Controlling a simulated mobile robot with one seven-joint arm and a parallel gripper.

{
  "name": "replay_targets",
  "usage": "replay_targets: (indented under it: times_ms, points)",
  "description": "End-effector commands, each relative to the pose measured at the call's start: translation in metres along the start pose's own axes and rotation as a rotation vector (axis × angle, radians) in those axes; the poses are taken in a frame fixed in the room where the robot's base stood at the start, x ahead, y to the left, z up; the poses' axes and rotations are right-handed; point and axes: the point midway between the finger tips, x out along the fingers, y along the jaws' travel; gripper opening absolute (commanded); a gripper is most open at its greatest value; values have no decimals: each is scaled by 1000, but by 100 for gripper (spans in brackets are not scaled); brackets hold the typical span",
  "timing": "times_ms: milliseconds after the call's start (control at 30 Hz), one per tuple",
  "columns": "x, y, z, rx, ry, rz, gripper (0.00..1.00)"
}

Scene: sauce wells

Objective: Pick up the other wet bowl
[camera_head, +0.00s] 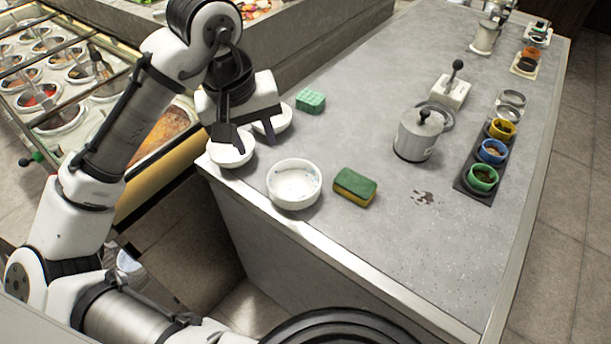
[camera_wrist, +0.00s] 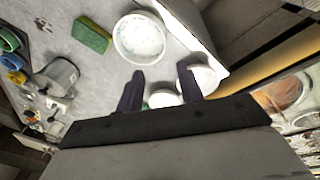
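Three white bowls stand at the counter's left corner. The largest bowl (camera_head: 294,186) is nearest the front, with small specks or drops inside; it also shows in the wrist view (camera_wrist: 140,38). A smaller bowl (camera_head: 232,153) sits at the counter edge, and another bowl (camera_head: 276,122) sits behind it, partly hidden by my gripper. In the wrist view, the edge bowl (camera_wrist: 203,78) is by the right finger and the rear bowl (camera_wrist: 163,99) shows low between the fingers. My gripper (camera_head: 247,138) is open and empty, pointing down above the two smaller bowls. Contact is unclear.
A green and yellow sponge (camera_head: 355,187) lies right of the largest bowl, and a green sponge (camera_head: 311,100) lies farther back. A lidded metal pot (camera_head: 418,136) and a dark tray of colored cups (camera_head: 464,184) stand right. Dark spots (camera_head: 424,197) mark the counter.

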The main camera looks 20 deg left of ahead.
Motion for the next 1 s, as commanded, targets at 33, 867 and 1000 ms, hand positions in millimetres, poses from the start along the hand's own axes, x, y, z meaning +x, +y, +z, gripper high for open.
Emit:
replay_targets:
  times_ms: [33,867,1000]
  points:
    - [3,-4,2,-7,-18,-14,37]
    - [109,-7,8,-8,-23,-18,37]
    - [129,-7,8,-8,-23,-17,37]
